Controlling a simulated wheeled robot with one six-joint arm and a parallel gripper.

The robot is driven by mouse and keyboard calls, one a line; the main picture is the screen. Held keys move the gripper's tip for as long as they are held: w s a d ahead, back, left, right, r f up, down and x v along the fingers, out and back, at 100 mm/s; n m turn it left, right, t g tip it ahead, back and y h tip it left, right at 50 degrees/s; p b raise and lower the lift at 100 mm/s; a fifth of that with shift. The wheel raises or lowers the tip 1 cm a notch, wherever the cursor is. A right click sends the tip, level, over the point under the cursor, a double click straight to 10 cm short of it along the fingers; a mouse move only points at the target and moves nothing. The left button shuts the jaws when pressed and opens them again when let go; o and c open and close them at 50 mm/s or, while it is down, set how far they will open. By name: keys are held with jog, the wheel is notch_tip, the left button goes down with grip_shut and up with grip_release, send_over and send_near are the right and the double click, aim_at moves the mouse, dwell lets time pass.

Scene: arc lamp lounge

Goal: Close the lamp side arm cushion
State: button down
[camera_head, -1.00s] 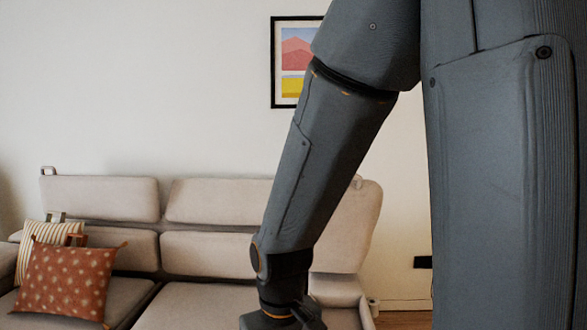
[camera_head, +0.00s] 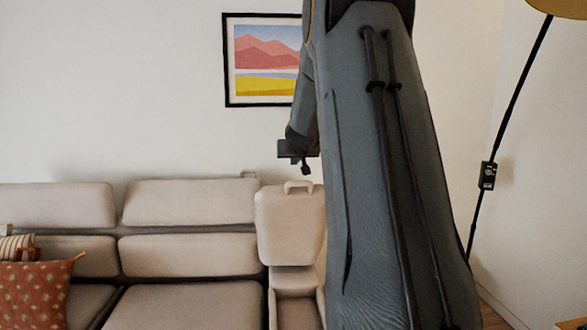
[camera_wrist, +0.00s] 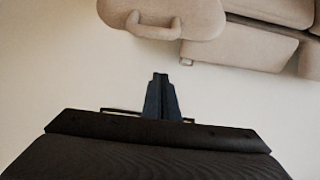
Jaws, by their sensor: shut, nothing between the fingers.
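The lamp side arm cushion (camera_head: 288,226) is a beige padded lid with a loop handle (camera_head: 299,187) on its top edge. It stands raised, upright, at the sofa's right end, above an open arm compartment (camera_head: 296,312). My arm hides part of its right side. In the wrist view the cushion (camera_wrist: 190,14) and its handle (camera_wrist: 153,28) show at the top. My gripper (camera_head: 304,166) is above the cushion, apart from it, in front of the wall. Its fingers (camera_wrist: 161,77) are shut and empty, clear of the handle.
The beige sofa (camera_head: 190,255) runs left, with a red dotted pillow (camera_head: 36,292) and a striped pillow (camera_head: 14,246). The arc lamp's black pole (camera_head: 512,112) stands right of my arm. Bare wall lies left of my gripper.

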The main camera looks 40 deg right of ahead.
aim_at(293, 182)
jog(key=p+x, duration=0.1)
jog(key=x, duration=0.8)
jog(key=shift+w+f+p, duration=0.2)
jog(key=shift+p, duration=0.15)
jog(key=shift+f+b, duration=0.25)
jog(key=shift+b, duration=0.35)
jog(key=shift+s+a+f+b, duration=0.25)
jog(key=shift+s+f+b, duration=0.2)
jog(key=shift+b, duration=0.75)
jog(key=s+b, duration=0.1)
jog(key=b, duration=0.1)
jog(key=a+f+b, duration=0.1)
jog(key=b, duration=0.1)
jog(key=shift+s+f, duration=0.15)
jog(key=shift+s, duration=0.2)
jog(key=shift+s+f+b, duration=0.1)
jog(key=shift+b, duration=0.2)
